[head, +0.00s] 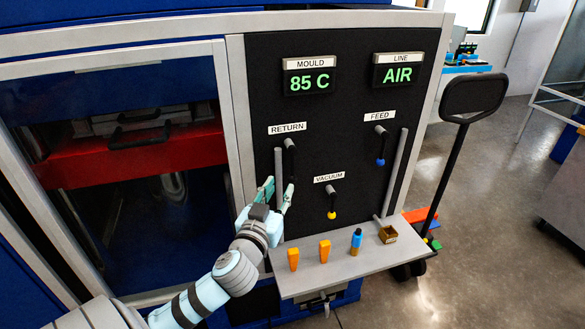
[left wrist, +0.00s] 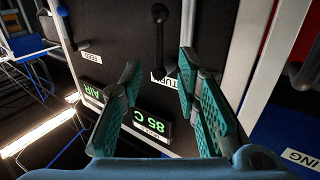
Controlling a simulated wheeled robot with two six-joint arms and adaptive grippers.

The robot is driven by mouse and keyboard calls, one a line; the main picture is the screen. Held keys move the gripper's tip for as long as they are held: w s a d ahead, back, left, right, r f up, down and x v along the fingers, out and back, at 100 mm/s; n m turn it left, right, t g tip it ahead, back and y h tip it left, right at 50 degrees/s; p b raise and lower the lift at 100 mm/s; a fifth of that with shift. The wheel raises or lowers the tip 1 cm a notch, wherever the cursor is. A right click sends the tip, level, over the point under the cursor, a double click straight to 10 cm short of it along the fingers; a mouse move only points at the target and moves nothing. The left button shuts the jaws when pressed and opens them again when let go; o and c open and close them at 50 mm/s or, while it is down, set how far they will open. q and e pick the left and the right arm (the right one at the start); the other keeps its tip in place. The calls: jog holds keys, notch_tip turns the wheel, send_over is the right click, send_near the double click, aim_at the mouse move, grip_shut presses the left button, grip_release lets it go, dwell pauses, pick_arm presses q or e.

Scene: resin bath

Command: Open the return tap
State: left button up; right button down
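The return tap is a black lever (head: 290,160) hanging down below the RETURN label (head: 287,128) on the dark panel. A grey vertical pipe (head: 279,165) runs just left of it. My left gripper (head: 278,189) is open in front of the panel, at the lower end of the lever. In the left wrist view, which is upside down, the lever (left wrist: 163,40) with its black ball end lies beyond the gap between the open fingers (left wrist: 160,75). I see no clear contact with it. The right finger partly hides the label. My right gripper is not in view.
The vacuum lever (head: 332,204) with a yellow ball and the feed lever (head: 381,150) with a blue ball are to the right. A grey shelf (head: 340,272) below carries two orange pieces, a blue bottle (head: 356,242) and a small brown box (head: 388,234). Displays read 85 C and AIR.

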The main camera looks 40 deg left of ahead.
aim_at(292, 168)
pick_arm(q)
jog(key=x, duration=1.1)
jog(key=shift+w+d, duration=0.15)
grip_shut()
